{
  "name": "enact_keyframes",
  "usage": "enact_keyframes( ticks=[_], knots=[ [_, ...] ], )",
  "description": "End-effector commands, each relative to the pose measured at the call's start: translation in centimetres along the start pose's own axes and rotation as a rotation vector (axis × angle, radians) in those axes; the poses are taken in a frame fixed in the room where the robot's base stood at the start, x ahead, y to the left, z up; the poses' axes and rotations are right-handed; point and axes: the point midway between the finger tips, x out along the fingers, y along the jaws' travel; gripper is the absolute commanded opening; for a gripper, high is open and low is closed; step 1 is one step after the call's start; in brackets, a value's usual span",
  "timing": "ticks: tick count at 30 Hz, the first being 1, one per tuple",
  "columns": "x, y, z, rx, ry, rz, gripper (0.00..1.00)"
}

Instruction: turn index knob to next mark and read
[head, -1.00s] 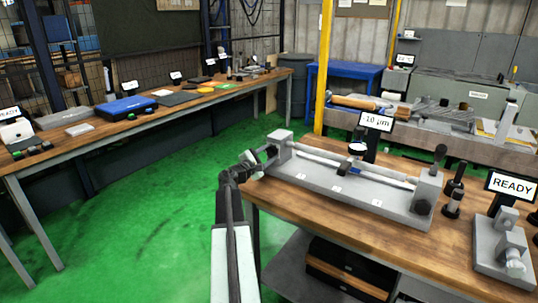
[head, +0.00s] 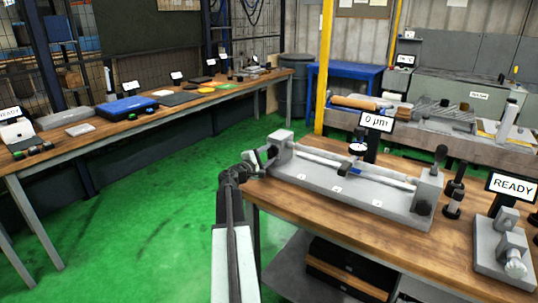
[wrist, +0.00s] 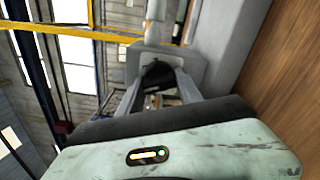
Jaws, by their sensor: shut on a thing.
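The grey bench fixture (head: 350,196) carries a long shaft (head: 320,159) between a left block (head: 281,147) and a right block. My gripper (head: 262,158) is at the outer side of the left block. In the wrist view my gripper (wrist: 157,88) has its two grey fingers on either side of a dark round knob (wrist: 158,72) on the block's face and is shut on it. The knob's index marks cannot be made out. A dial gauge (head: 357,148) stands over the shaft. The display (head: 377,121) behind it reads 0 µm.
A small grey device (head: 500,250) and a READY display (head: 512,185) stand at the bench's right. Dark upright posts (head: 453,200) stand between it and the fixture. A long side bench (head: 150,115) runs along the left. The green floor between is clear.

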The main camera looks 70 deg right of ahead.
Motion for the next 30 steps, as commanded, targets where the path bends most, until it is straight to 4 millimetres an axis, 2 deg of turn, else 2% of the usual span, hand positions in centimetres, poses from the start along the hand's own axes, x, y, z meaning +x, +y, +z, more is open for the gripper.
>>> enact_keyframes(
  ticks=[2, 3, 4, 5, 14, 17, 20, 27, 30],
  knots=[
    [0.0, -0.3, 0.4, 0.004, -0.009, -0.008, 0.01],
    [0.0, -0.3, 0.4, 0.004, -0.008, -0.008, 0.50],
    [0.0, -0.3, 0.3, 0.004, -0.008, -0.008, 0.58],
    [0.0, -0.3, 0.3, 0.004, -0.008, -0.007, 0.62],
    [0.0, -0.1, 0.2, 0.001, -0.005, -0.003, 0.62],
    [-0.6, -0.1, 0.2, 0.000, -0.003, -0.003, 0.62],
    [-1.9, -0.2, 0.3, 0.000, -0.003, -0.003, 0.62],
    [-6.6, -0.2, 0.3, 0.001, -0.003, -0.003, 0.62],
    [-7.7, -0.3, 0.4, 0.001, -0.005, -0.004, 0.62]
  ],
)
